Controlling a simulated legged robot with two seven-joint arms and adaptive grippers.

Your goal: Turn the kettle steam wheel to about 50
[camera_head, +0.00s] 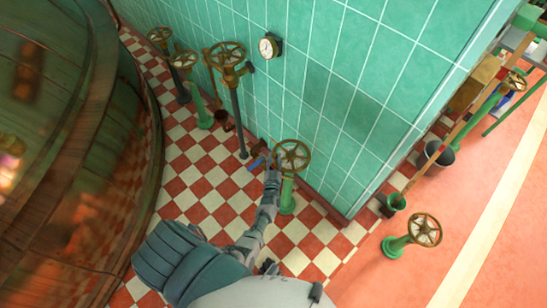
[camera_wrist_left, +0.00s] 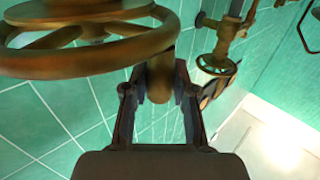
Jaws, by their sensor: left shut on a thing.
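A brass hand wheel (camera_head: 293,155) with spokes sits on a green post (camera_head: 287,195) beside the tiled wall's corner. My left gripper (camera_head: 271,168) is at the left side of this wheel. In the left wrist view, a large brass wheel rim (camera_wrist_left: 95,57) fills the upper left. My left gripper (camera_wrist_left: 158,105) has its two fingers on either side of a rounded brass piece (camera_wrist_left: 160,78) at the wheel's edge and is shut on it. A round gauge with a pale face (camera_head: 266,47) is on the wall; its reading is too small to tell. My right gripper is not in view.
Several other valve wheels (camera_head: 224,56) stand on posts along the wall. Another wheel (camera_head: 424,230) stands on a green pipe at the lower right. A large copper kettle (camera_head: 60,150) fills the left. A dark bucket (camera_head: 438,157) is on the right. Checkered floor (camera_head: 195,175) lies between.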

